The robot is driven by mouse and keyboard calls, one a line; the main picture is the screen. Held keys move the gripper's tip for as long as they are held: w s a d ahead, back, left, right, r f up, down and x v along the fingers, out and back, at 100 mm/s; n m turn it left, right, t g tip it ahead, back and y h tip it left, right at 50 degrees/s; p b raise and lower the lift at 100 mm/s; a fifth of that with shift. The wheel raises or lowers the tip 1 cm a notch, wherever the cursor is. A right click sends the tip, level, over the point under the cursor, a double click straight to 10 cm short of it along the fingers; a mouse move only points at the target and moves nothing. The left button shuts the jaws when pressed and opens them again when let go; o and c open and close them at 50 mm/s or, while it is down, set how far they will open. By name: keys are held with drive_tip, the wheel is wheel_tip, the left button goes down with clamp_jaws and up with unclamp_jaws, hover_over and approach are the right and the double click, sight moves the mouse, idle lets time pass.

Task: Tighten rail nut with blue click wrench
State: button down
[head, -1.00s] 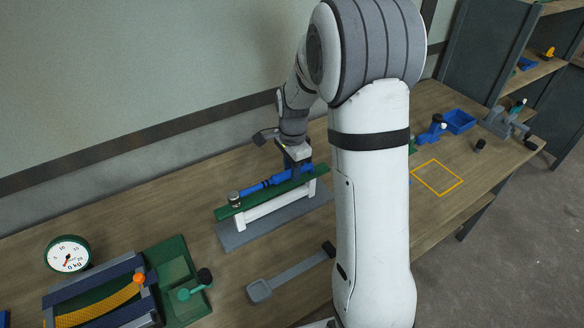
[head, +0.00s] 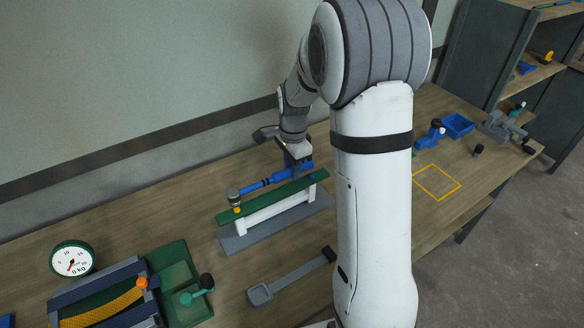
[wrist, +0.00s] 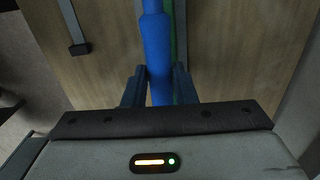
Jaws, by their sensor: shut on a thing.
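The blue click wrench (head: 264,184) lies lengthwise above the green rail (head: 285,197), its dark round head (head: 234,195) at the rail's left end. A small yellow-orange nut (head: 238,210) shows at that end, just below the head. The head appears raised off the nut. My gripper (head: 297,168) is shut on the wrench handle near the rail's right end; arm links partly hide it. In the wrist view the handle (wrist: 158,60) runs between the two fingers of my gripper (wrist: 158,88), with a strip of green rail (wrist: 181,40) behind it.
The rail stands on white posts over a grey base plate (head: 233,242). A grey long-handled tool (head: 290,278) lies in front.

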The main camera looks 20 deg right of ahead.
drive_tip(key=shift+r+p, duration=0.55)
drive_tip(key=shift+r, duration=0.8)
